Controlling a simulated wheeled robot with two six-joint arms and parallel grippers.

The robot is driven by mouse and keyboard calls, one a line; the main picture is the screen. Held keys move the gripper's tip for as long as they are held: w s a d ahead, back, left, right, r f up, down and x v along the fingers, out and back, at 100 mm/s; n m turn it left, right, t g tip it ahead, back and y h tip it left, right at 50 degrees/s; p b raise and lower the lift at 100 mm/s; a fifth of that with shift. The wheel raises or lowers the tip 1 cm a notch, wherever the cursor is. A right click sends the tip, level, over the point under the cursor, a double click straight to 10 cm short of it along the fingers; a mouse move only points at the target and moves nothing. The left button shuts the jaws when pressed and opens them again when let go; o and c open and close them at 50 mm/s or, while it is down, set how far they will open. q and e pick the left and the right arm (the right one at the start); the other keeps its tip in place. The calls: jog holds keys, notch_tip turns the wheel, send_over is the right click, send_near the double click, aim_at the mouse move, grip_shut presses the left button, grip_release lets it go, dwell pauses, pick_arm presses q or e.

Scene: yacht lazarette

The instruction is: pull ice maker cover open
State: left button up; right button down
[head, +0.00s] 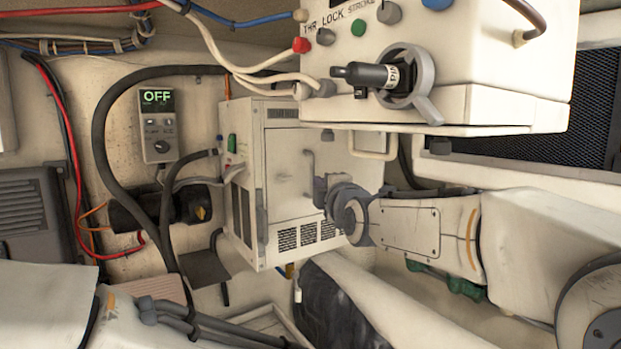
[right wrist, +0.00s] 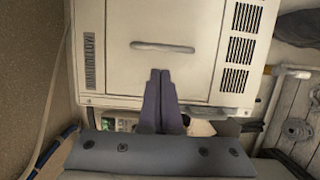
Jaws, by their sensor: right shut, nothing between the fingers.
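The ice maker (head: 262,215) is a cream box at the centre of the head view. Its front cover (head: 288,150) looks closed and flush, with vent slots below. The cover's bar handle (head: 308,165) stands upright in the head view. In the right wrist view the handle (right wrist: 162,47) lies across the cover (right wrist: 190,75). My right gripper (head: 322,190) is at the cover's right side, close to the handle. Its fingers (right wrist: 160,73) are together and empty, their tips just short of the handle in the picture.
A control box (head: 480,60) with knobs and a black lever hangs above my right arm. A panel reading OFF (head: 158,120) is on the left wall, near thick black hoses (head: 100,130). A white pipe (head: 370,300) runs below the ice maker.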

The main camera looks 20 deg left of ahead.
jog(key=p, duration=0.5)
send_near(303, 173)
jog(key=x, duration=0.4)
jog(key=shift+w+a+r, duration=0.1)
jog(key=shift+w+r, duration=0.1)
pick_arm(q)
jog(key=shift+r, duration=2.8)
pick_arm(e)
jog(key=shift+w+a+f, duration=0.15)
jog(key=shift+w+a, duration=0.2)
jog(key=shift+w, duration=0.15)
pick_arm(q)
jog(key=shift+f, duration=0.15)
pick_arm(e)
jog(key=shift+s+d, duration=0.1)
